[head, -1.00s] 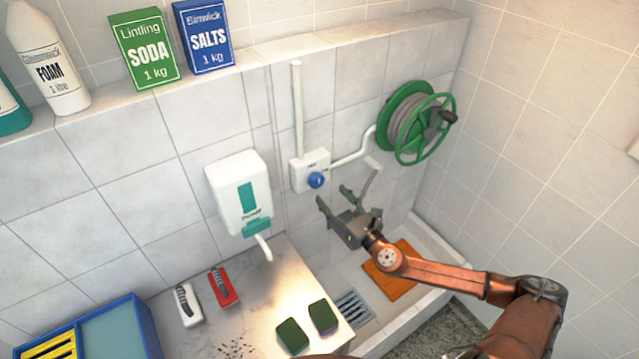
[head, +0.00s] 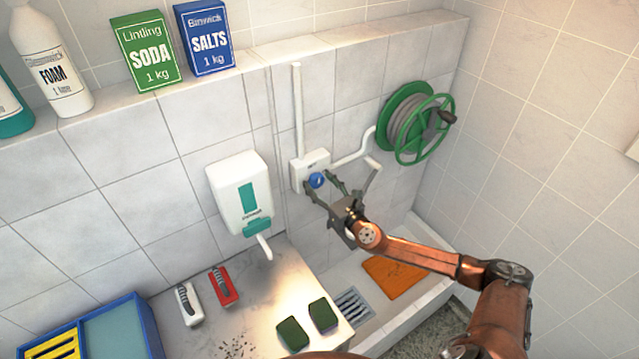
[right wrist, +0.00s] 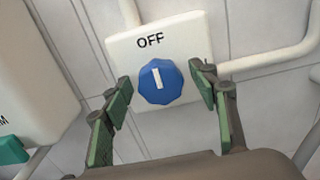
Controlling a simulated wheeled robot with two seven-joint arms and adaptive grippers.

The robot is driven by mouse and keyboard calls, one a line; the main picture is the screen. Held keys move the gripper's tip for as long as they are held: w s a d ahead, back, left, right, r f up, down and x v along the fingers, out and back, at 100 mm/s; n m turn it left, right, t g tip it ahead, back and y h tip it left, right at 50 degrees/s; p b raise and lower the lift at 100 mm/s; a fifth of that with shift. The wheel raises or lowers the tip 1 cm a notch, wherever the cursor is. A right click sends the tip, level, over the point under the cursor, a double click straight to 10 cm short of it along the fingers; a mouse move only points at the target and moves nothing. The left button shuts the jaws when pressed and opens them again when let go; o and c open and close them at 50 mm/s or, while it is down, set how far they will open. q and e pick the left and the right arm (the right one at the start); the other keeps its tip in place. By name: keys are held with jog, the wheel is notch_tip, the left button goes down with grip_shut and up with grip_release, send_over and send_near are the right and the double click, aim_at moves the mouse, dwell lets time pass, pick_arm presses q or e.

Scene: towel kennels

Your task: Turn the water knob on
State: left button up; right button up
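The blue water knob (head: 316,179) sits on a white wall box (head: 299,174) between the soap dispenser and the hose reel. In the right wrist view the knob (right wrist: 160,82) is faceted, and its white mark points up, close to the word OFF on the box (right wrist: 190,35). My right gripper (head: 320,182) is at the box, its fingers on either side of the knob. In the wrist view my right gripper (right wrist: 162,83) is open, with a narrow gap between each green fingertip and the knob. My left gripper is not in view.
A white soap dispenser (head: 239,192) hangs left of the box. A green hose reel (head: 418,122) is to the right. Pipes (head: 297,105) run from the box. Below are two brushes (head: 222,287), two green sponges (head: 323,316) and an orange mat (head: 394,277).

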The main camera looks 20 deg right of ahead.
jog(key=c, duration=1.1)
jog(key=shift+o, duration=0.2)
jog(key=shift+m, duration=0.4)
jog(key=m+b, duration=0.1)
jog(key=m, duration=0.2)
jog(key=shift+d+f, duration=0.1)
jog(key=m, duration=0.3)
jog(key=shift+d+m, duration=0.1)
jog(key=shift+m, duration=0.2)
jog(key=m+p, duration=0.1)
jog(key=m, duration=0.4)
jog(key=shift+d+f+m+p, duration=0.1)
jog(key=shift+m+p, duration=0.65)
jog(key=shift+m, duration=2.05)
